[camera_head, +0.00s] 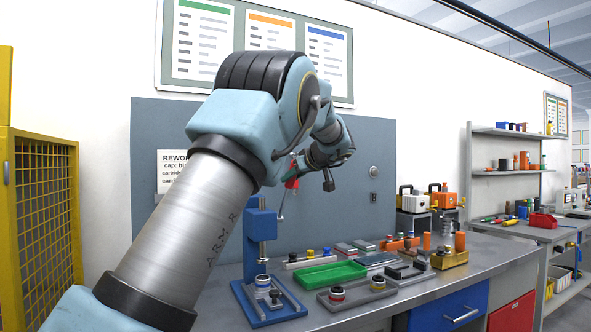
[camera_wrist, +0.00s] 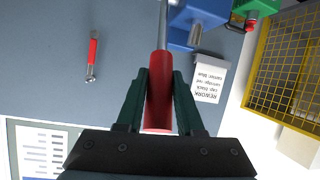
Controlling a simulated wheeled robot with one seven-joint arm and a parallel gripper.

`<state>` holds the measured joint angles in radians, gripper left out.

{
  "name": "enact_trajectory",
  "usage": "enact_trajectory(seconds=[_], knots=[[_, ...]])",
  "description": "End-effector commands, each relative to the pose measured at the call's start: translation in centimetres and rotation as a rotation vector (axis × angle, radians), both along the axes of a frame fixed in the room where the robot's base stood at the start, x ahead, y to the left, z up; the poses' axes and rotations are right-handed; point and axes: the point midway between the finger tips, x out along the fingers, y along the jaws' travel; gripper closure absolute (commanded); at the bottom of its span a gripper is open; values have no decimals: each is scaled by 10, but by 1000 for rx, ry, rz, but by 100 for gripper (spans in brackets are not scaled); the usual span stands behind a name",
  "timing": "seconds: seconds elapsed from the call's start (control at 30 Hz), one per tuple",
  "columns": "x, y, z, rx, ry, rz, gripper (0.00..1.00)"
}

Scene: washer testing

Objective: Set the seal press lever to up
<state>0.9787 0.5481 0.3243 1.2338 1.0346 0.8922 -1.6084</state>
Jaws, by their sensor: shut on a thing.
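The seal press (camera_head: 262,225) is a blue upright stand on a blue base at the near left of the bench. Its lever is a thin metal rod (camera_head: 281,207) that rises steeply from the press head to a red grip (camera_head: 291,182). In the wrist view the red grip (camera_wrist: 158,98) lies between the dark green fingers of my gripper (camera_wrist: 158,85), which is shut on it. The blue press head (camera_wrist: 192,25) shows above and right of the grip there. In the head view my arm partly hides the gripper.
A green tray (camera_head: 330,275), a grey tray (camera_head: 357,296) and several small parts stand right of the press. A grey panel (camera_head: 375,150) rises behind. A red-handled tool (camera_wrist: 93,52) shows against it in the wrist view. A yellow mesh cage (camera_head: 45,215) stands at left.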

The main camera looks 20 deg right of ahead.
Motion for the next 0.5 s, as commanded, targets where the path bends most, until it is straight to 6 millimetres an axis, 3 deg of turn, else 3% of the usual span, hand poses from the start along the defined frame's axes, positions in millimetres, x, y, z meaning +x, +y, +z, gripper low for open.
enact_trajectory(seconds=[0.03,0.5], knots=[[5,1,13,-3,16,1,100],[22,3,17,-17,127,-1,100]])
